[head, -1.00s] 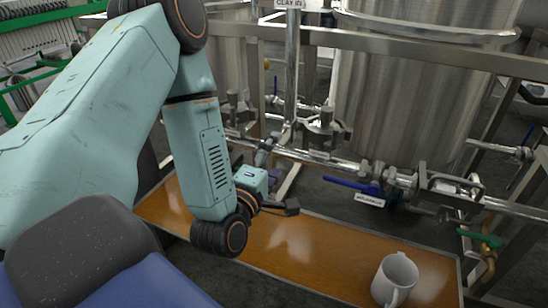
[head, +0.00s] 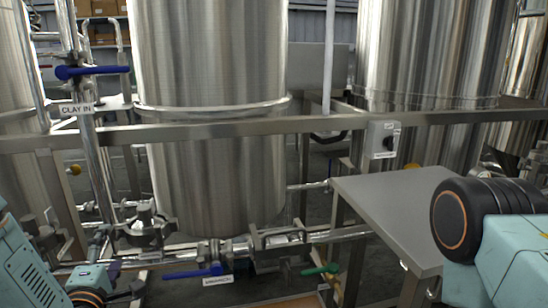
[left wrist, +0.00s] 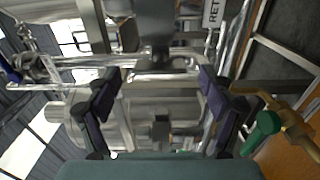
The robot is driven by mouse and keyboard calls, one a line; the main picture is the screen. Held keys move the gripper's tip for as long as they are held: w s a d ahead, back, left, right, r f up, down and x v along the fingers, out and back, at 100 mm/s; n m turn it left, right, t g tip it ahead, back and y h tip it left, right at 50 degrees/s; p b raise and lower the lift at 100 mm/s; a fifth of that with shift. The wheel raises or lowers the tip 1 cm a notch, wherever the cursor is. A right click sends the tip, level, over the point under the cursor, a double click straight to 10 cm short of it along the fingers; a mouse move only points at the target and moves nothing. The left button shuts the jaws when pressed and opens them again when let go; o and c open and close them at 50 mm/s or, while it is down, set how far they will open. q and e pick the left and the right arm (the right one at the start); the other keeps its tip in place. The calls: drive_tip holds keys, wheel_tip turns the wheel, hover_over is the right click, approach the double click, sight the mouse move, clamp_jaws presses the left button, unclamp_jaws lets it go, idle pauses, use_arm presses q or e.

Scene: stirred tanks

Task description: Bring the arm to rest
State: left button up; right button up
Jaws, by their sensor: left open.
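My left arm enters at the lower left of the head view, with its gripper (head: 132,290) low in front of the pipework and partly cut off by the bottom edge. In the left wrist view my left gripper (left wrist: 158,105) shows two dark fingers spread wide apart with nothing between them. Beyond the fingers are metal pipes and steel parts. Part of my right arm (head: 495,232) shows at the right edge of the head view; its gripper is out of frame.
A large steel tank (head: 210,70) stands behind a metal rail (head: 320,124). A blue-handled valve (head: 193,271) and a green-handled valve (head: 320,269) sit low on the pipes. A grey table (head: 385,200) is beside my right arm. A green handle (left wrist: 262,133) is right of the left fingers.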

sight(112, 245)
use_arm(q)
drive_tip(key=x, duration=0.3)
drive_tip(key=shift+w, duration=0.15)
idle(0.3)
